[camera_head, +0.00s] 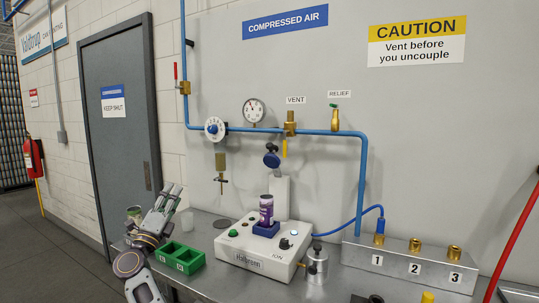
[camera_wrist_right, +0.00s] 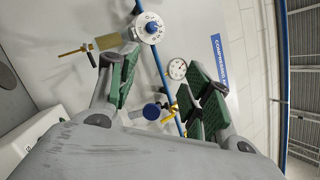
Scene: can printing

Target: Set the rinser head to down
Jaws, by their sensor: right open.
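The rinser, a white box unit (camera_head: 240,259) with knobs and lights, stands on the bench. A pale upright plate (camera_head: 280,190) rises at its back. The rinser head, a dark blue round piece (camera_head: 271,160), sits at the top of this plate, raised and tilted above a purple can (camera_head: 266,207). The can stands upright in a blue holder (camera_head: 266,230). My right gripper (camera_head: 173,193) is open and empty, left of the rinser and apart from it. In the right wrist view, the blue head (camera_wrist_right: 152,111) shows beyond and between the open fingers (camera_wrist_right: 162,88). My left gripper is not in view.
A green two-well block (camera_head: 178,262) sits by my right arm. Blue air pipe, a dial (camera_head: 214,128) and gauge (camera_head: 254,110) are on the wall. A numbered coupling block (camera_head: 410,268) is at the right.

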